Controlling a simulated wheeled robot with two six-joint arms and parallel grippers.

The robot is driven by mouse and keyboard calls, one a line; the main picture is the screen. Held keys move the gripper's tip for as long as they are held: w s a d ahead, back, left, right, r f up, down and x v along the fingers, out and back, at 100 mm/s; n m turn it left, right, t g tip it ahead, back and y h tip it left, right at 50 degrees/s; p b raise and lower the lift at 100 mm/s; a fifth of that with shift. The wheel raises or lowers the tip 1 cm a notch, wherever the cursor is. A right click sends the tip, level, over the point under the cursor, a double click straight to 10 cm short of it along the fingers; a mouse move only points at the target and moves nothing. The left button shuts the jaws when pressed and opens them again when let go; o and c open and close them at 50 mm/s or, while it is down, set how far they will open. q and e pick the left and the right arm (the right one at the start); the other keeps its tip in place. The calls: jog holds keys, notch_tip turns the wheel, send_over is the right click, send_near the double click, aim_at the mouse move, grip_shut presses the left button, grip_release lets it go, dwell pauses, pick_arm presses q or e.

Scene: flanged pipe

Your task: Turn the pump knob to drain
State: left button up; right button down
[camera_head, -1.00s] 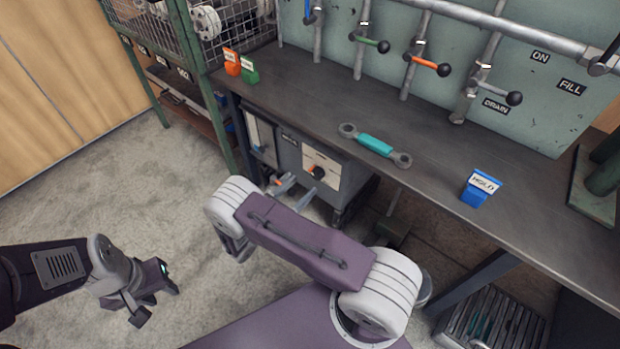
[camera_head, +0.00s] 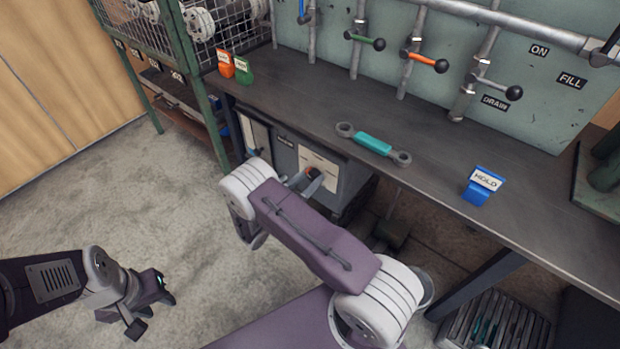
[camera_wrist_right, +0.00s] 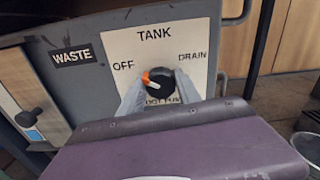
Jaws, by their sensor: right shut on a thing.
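The pump knob (camera_wrist_right: 157,82) is a black round knob with an orange pointer mark, on a white plate (camera_wrist_right: 118,45) labelled TANK, OFF and DRAIN. Its orange mark points up and left, towards OFF. My right gripper (camera_wrist_right: 158,88) is shut on the knob, one grey finger on each side. The plate's lower label is partly hidden by the fingers and knob. In the head view the right gripper (camera_head: 309,184) is at the knob on the grey pump box (camera_head: 348,182) under the bench. My left gripper (camera_head: 152,312) is open and empty above the floor.
The bench (camera_head: 290,88) above holds a double-ended wrench (camera_head: 374,144), a blue HOLD tag (camera_head: 482,186), and orange and green tags (camera_head: 243,70). Pipes with lever valves stand behind. A wire-cage rack (camera_head: 225,30) is at upper left. The floor at left is clear.

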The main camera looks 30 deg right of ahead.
jog(key=shift+m+p, duration=0.5)
jog(key=shift+m, duration=0.5)
jog(key=m+p, duration=0.1)
jog(key=m, duration=0.2)
jog(key=shift+s+m, duration=0.1)
jog(key=shift+m, duration=0.3)
jog(key=m+p, duration=0.2)
jog(key=m, duration=0.4)
jog(key=shift+s+f, duration=0.1)
jog(key=m+p, duration=0.2)
jog(key=m, duration=0.4)
jog(key=shift+d+f+m, duration=0.1)
jog(key=shift+m, duration=0.2)
jog(key=m+p, duration=0.1)
jog(key=m, duration=0.4)
jog(key=shift+f, duration=0.2)
jog(key=shift+m, duration=0.3)
jog(key=c, duration=0.8)
grip_release()
jog(key=shift+c, duration=0.2)
